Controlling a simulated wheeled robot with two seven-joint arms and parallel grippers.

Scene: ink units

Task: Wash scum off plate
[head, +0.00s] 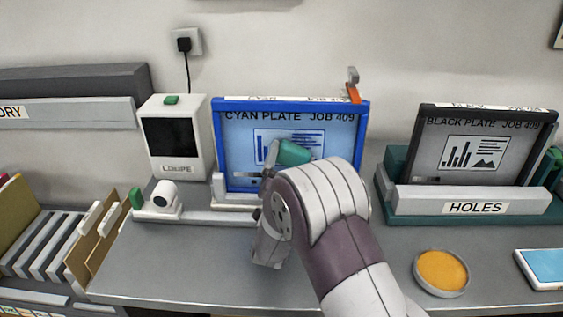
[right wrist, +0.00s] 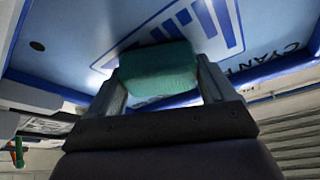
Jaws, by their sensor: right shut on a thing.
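The cyan plate (head: 335,140) stands upright in a blue frame at the middle of the bench, marked "CYAN PLATE JOB 409". It also fills the upper part of the right wrist view (right wrist: 110,35). My right gripper (head: 275,158) is in front of the plate's lower middle. It is shut on a green sponge-like block (head: 294,153), which also shows between the fingers in the right wrist view (right wrist: 158,70). The block is at or very near the plate face; I cannot tell if it touches. My arm hides the plate's lower right. No scum is clearly visible. My left gripper is not in view.
A black plate (head: 490,150) stands in a green holder labelled "HOLES" at right. An orange round dish (head: 441,270) and a blue-screened tablet (head: 545,267) lie in front.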

